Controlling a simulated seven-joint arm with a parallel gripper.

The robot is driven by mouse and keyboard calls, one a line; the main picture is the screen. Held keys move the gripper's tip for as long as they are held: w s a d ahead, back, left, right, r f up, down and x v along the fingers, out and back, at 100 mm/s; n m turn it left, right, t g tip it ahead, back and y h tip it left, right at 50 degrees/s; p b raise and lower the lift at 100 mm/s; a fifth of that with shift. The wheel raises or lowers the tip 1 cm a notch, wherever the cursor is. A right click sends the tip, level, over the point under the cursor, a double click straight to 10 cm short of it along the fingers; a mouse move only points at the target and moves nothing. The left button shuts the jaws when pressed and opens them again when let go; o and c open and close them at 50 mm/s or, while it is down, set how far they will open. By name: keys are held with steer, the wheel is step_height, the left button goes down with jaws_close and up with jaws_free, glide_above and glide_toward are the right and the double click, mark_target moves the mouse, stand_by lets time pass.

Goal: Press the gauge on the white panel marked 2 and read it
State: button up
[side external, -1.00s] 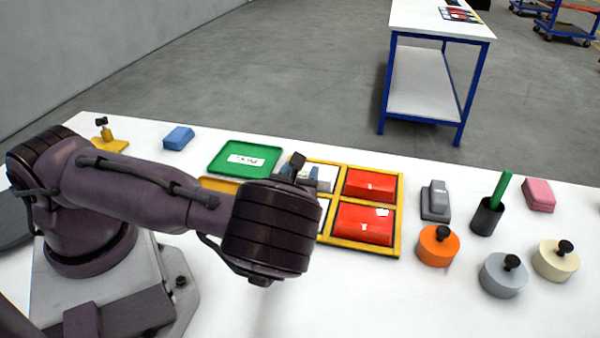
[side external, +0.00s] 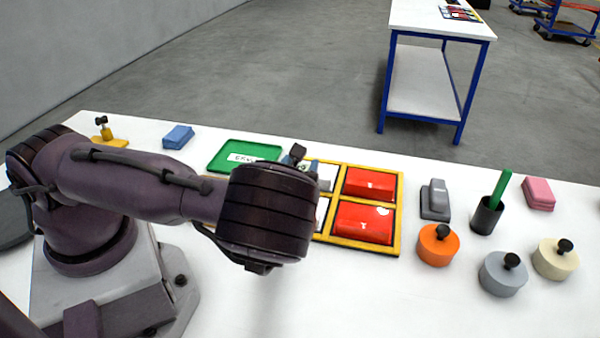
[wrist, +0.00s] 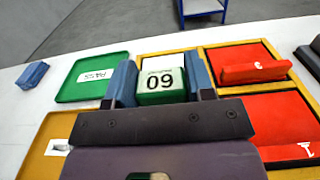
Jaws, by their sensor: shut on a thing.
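In the wrist view my gripper (wrist: 161,84) has its two blue fingers closed on the sides of a green gauge (wrist: 160,98). The gauge has a white face with dark figures that look upside down, seemingly 60. The gauge is over the white-panel cell of a yellow frame (wrist: 176,41). Whether it touches the panel I cannot tell. The panel's mark 2 is hidden. In the side view my wrist covers most of the gripper and the white panels; a slice of white panel (side external: 321,213) shows beside it.
Two red panels (side external: 369,184) (side external: 363,223) fill the frame's right side. A green tray labelled PASS (wrist: 75,90) and a yellow tray (wrist: 40,165) lie left. A blue block (side external: 178,137), grey block (side external: 435,200), dark cup (side external: 487,217) and orange, grey and cream knobbed discs (side external: 438,246) stand around.

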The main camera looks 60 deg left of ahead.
steer(key=shift+r, duration=2.65)
